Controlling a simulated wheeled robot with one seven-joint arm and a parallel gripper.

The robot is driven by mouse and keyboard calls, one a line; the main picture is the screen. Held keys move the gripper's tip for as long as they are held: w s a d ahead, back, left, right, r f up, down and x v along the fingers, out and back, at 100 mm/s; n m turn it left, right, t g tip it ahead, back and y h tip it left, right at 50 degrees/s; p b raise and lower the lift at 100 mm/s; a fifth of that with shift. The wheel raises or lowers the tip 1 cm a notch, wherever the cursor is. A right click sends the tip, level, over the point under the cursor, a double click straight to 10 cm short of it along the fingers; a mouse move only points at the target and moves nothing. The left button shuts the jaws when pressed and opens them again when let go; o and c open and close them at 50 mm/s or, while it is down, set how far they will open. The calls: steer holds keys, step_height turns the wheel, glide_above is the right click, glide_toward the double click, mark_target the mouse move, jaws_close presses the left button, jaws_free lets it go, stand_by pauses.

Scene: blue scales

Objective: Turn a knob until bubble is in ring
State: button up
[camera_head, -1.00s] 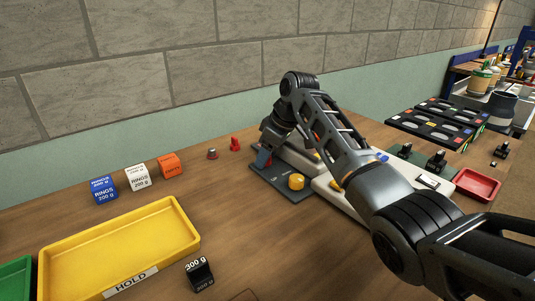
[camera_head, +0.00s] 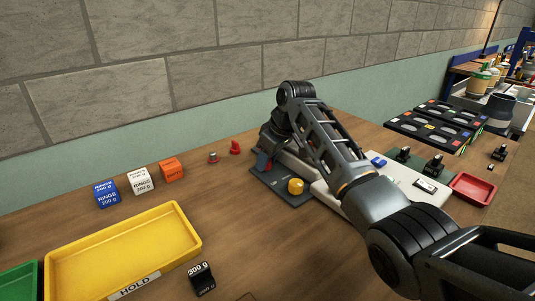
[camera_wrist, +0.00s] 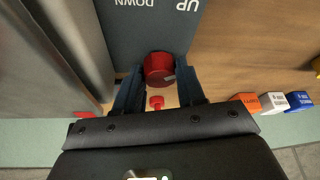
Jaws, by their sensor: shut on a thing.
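My gripper (camera_wrist: 160,82) is shut on a red knob (camera_wrist: 158,66) at the edge of a dark grey panel, one dark blue finger on each side of it. The panel (camera_wrist: 140,30) carries the words UP and DOWN, upside down in the wrist view. In the head view my gripper (camera_head: 263,162) is low at the left end of the dark base (camera_head: 290,197), mostly covered by my arm. A yellow knob (camera_head: 295,186) stands free on that base. The red knob is hidden in the head view. I cannot make out the bubble or its ring in either view.
A pale device (camera_head: 405,178) with a small blue part stands to the right of the base. Small red pieces (camera_head: 235,147) and marked cubes (camera_head: 139,180) lie at left, behind a yellow HOLD tray (camera_head: 186,221). A red tray (camera_head: 473,189) is at right.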

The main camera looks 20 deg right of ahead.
steer(key=m+p, duration=0.2)
steer(key=m+h+p, duration=0.1)
steer(key=m, duration=0.1)
steer(key=shift+a+r+t+p, duration=0.2)
steer(key=shift+t+p, duration=0.2)
steer(key=shift+f+m+h+p, duration=0.15)
steer(key=shift+m+h+p, duration=0.75)
steer(key=shift+m, duration=1.1)
steer(key=o, duration=1.1)
steer(key=shift+c, duration=0.2)
steer(key=v, duration=0.7)
steer(key=shift+s+r+b, duration=0.2)
steer(key=shift+r+b, duration=0.1)
steer(key=shift+b, duration=0.1)
steer(key=shift+a, duration=0.1)
